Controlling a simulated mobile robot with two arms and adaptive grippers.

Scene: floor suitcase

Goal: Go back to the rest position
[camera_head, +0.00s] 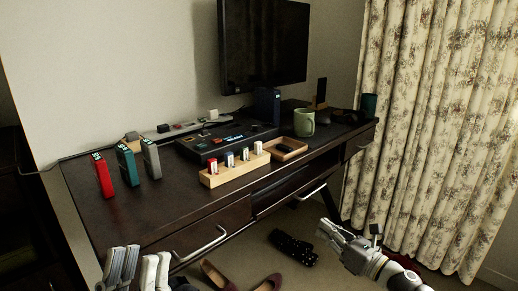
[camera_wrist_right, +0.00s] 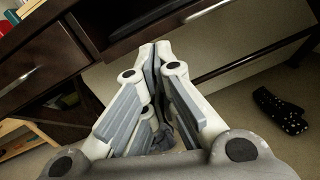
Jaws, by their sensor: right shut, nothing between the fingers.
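My left gripper (camera_head: 139,260) is at the lower left of the head view, in front of the desk's left part. Its fingers stand a little apart, and I see nothing between them. My right gripper (camera_head: 326,229) is at the lower right, in front of the desk and above the floor. It is shut and empty. In the right wrist view, its fingertips (camera_wrist_right: 155,52) meet in front of the desk's drawer front. Both grippers are clear of the objects on the desk top.
The dark desk (camera_head: 115,215) holds red, teal and grey cases, a wooden block (camera_head: 235,172), a small tray and a green mug (camera_head: 304,123). Drawer handles (camera_head: 203,244) stick out in front. Shoes (camera_head: 218,277) and a dark dotted item (camera_head: 293,248) lie on the floor. A curtain (camera_head: 430,130) hangs right.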

